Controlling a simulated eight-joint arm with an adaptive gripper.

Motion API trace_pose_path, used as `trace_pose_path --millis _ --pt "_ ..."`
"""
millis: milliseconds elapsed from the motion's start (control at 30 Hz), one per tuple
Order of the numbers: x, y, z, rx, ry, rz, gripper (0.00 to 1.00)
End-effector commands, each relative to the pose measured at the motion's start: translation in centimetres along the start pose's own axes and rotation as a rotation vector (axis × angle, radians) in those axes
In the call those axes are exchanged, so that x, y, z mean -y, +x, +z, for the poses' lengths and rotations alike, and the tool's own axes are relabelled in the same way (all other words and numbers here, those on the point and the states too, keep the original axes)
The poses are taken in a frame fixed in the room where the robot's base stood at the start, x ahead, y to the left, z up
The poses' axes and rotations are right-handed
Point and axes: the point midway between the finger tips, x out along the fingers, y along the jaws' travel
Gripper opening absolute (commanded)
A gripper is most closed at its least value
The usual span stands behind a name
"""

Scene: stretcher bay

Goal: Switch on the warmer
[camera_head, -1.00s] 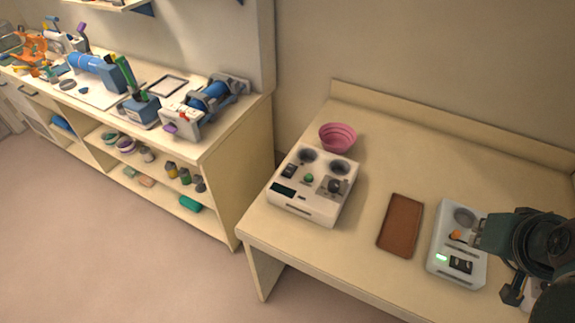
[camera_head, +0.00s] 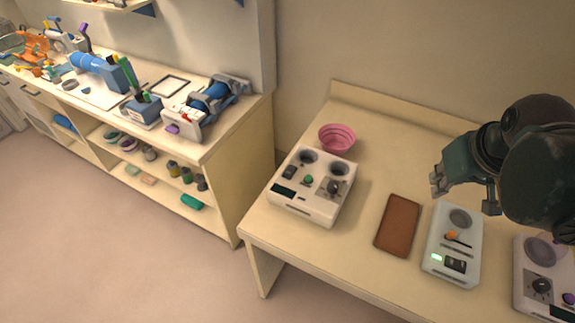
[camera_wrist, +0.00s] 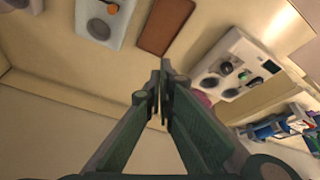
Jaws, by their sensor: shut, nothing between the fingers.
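Several pale units stand on the right-hand table, and I cannot tell by a label which is the warmer. The slim unit (camera_head: 447,272) has a grey disc, an orange-tipped lever (camera_head: 451,236), a lit green light (camera_head: 436,257) and a dark switch (camera_head: 455,264). It shows partly at the top left of the wrist view (camera_wrist: 88,13). The two-well unit (camera_head: 303,207) has a green button and a dark knob. The far-right unit (camera_head: 531,298), cut by the frame edge, has a dark knob and a purple one. My gripper (camera_head: 437,185) is shut and empty, raised above the slim unit, touching nothing.
A brown mat (camera_head: 397,226) lies between the two-well and slim units. A pink bowl (camera_head: 337,138) stands behind the two-well unit. The table's back is clear up to a low ledge (camera_head: 400,106). A cluttered shelf bench (camera_head: 225,150) stands at the left.

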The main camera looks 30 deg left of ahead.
Motion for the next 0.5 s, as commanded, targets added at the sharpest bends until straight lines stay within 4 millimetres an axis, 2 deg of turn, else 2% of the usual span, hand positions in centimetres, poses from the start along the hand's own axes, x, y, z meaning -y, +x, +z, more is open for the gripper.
trace_pose_path --millis 100,500 --pt "1.1 0.0 -1.7 0.019 -0.049 -0.019 0.00" --pt "5.0 0.9 -6.3 0.088 -0.211 -0.081 0.00"
